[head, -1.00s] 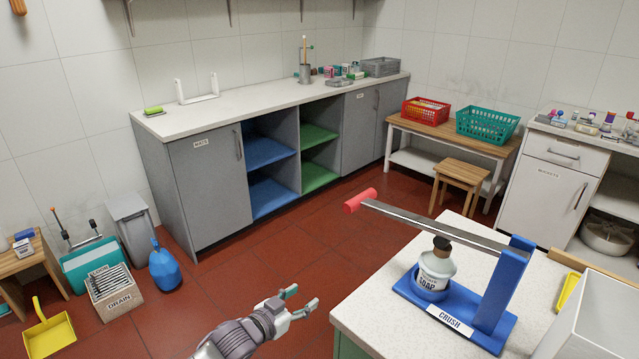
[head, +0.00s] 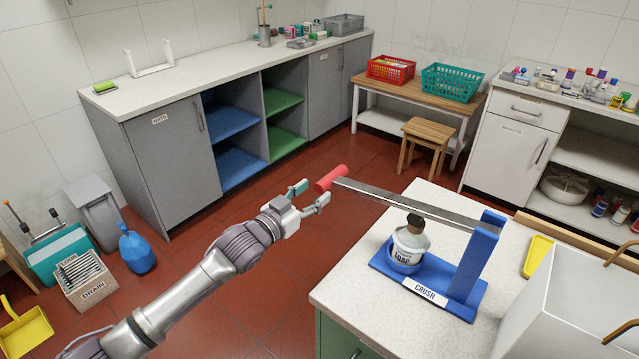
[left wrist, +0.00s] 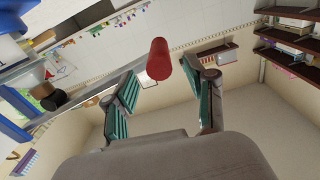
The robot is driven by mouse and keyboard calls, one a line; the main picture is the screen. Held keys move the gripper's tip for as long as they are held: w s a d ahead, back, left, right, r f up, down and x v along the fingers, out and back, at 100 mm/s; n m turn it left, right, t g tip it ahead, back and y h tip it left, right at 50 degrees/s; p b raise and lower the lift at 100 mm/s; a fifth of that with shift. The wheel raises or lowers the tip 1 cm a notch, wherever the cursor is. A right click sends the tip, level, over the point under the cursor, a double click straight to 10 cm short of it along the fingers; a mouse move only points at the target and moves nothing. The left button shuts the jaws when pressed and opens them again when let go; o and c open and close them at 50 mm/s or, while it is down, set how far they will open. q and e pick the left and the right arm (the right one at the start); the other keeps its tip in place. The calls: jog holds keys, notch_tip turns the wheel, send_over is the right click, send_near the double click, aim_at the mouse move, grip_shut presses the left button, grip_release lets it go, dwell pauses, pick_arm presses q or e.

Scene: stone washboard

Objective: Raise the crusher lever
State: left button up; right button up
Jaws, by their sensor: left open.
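The crusher (head: 425,284) is a blue stand labelled CRUSH on the speckled counter. Its grey metal lever (head: 405,203) runs from the blue post to a red handle (head: 331,178) that sticks out past the counter's left edge. A soap bottle (head: 408,245) with a dark cap stands in the blue base under the lever. My left gripper (head: 312,196) is open, its teal-padded fingers just left of the red handle. In the left wrist view the red handle (left wrist: 159,58) shows beyond and between the open fingers (left wrist: 165,100). I cannot tell whether they touch it. My right gripper is out of view.
A white box (head: 570,300) and a yellow tray (head: 538,256) are at the counter's right. A wooden stool (head: 431,129) and a bench with red (head: 391,69) and teal baskets (head: 452,82) stand behind. Red floor is open left of the counter.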

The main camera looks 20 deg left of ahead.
aim_at(319, 189)
pick_arm(q)
jog(key=shift+x, duration=1.6)
grip_shut()
